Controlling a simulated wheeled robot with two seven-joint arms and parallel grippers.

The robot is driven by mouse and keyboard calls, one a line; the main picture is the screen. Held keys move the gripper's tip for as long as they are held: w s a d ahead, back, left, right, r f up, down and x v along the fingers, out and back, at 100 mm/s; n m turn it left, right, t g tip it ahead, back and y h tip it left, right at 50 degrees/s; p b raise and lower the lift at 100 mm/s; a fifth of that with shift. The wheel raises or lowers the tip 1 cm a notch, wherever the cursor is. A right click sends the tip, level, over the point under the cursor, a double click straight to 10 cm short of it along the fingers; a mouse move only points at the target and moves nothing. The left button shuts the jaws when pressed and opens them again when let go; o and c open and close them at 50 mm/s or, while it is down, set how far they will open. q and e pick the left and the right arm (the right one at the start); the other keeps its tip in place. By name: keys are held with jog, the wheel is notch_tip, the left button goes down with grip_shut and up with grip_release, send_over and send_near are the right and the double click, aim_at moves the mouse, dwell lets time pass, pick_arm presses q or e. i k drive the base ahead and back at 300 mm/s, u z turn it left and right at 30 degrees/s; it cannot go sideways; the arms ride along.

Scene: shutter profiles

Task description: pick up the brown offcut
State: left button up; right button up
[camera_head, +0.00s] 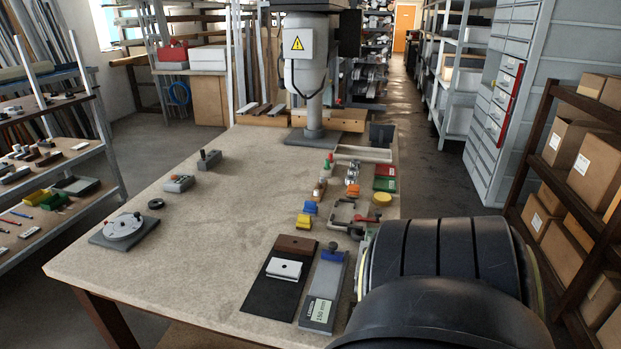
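A brown flat piece (297,245) lies on the worktable (230,205) at the far end of a dark mat (268,297). It may be the brown offcut; I cannot tell for sure. A white slotted block (284,269) lies on the mat just in front of it. Small brown pieces (48,158) also lie on the rack shelf at the far left. Neither of my grippers shows. A large black rounded part at the lower right, probably my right arm, hides the table's near right corner.
A grey gauge labelled 150 mm (322,290) lies right of the mat. Clamps (350,212), yellow and blue blocks and small bins crowd the table's right side. A round dial fixture (124,227) stands at the left. The table's middle is clear. A grey column (310,90) rises at the back.

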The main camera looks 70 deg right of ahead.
aim_at(286, 243)
jog(key=i, duration=2.05)
jog(key=z, duration=2.5)
